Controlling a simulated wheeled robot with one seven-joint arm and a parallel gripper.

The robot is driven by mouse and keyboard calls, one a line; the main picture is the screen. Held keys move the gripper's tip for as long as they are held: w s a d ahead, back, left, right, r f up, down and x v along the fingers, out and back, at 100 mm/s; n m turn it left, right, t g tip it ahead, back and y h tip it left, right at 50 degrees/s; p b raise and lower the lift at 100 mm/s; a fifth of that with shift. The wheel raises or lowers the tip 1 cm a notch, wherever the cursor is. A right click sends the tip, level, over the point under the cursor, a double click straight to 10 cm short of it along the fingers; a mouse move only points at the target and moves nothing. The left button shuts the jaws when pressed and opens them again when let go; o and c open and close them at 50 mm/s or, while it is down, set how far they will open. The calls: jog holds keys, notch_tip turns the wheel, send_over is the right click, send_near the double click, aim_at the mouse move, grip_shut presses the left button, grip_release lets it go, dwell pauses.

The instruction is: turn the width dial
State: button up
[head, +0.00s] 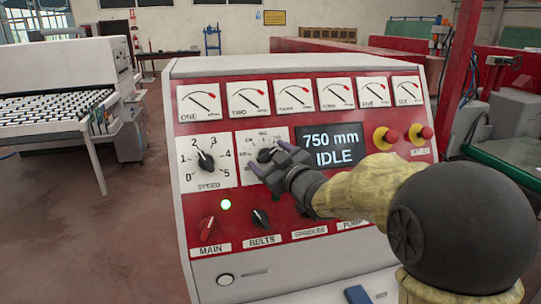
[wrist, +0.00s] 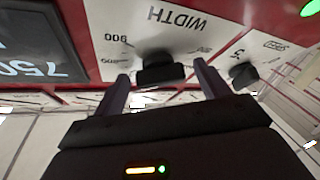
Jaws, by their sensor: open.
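The width dial (head: 266,154) is a black knob on a white scale plate on the red control panel. My gripper (head: 265,159) is in front of it, and its fingers and hand hide part of the plate. I cannot tell whether either finger touches the knob. The display (head: 332,147) reads 750 mm and IDLE.
The speed dial (head: 206,162) is just left of the width plate. A red MAIN switch (head: 207,228), a black BELTS switch (head: 260,218) and a lit green lamp (head: 226,204) are below. Two red emergency buttons (head: 390,136) are at the right. Gauges (head: 247,98) line the top.

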jog(key=c, duration=1)
jog(key=shift+r+n, duration=0.1)
jog(key=shift+n, duration=0.3)
jog(key=n+g+p, duration=0.1)
jog(key=n+y+p, duration=0.1)
jog(key=n, duration=0.1)
jog(key=shift+w+d+r+g, duration=0.1)
jog(key=shift+d+r+g, duration=0.05)
jog(key=shift+g, duration=0.25)
jog(key=n+p, duration=0.1)
jog(key=n+g+p, duration=0.2)
jog(key=n, duration=0.1)
jog(key=shift+r+y, duration=0.25)
jog(key=shift+y, duration=0.15)
jog(key=n+g+p, duration=0.1)
jog(key=n+p, duration=0.1)
jog(key=n+g+p, duration=0.1)
jog(key=n+p, duration=0.1)
jog(key=p, duration=0.1)
jog(key=shift+w+g+h, duration=0.15)
jog(key=shift+g+h, duration=0.15)
jog(key=shift+g, duration=0.1)
jog(key=shift+f+n+g+p, duration=0.1)
jog(key=shift+n+g+p, duration=0.2)
jog(key=shift+n+p, duration=0.35)
jog(key=shift+n, duration=0.25)
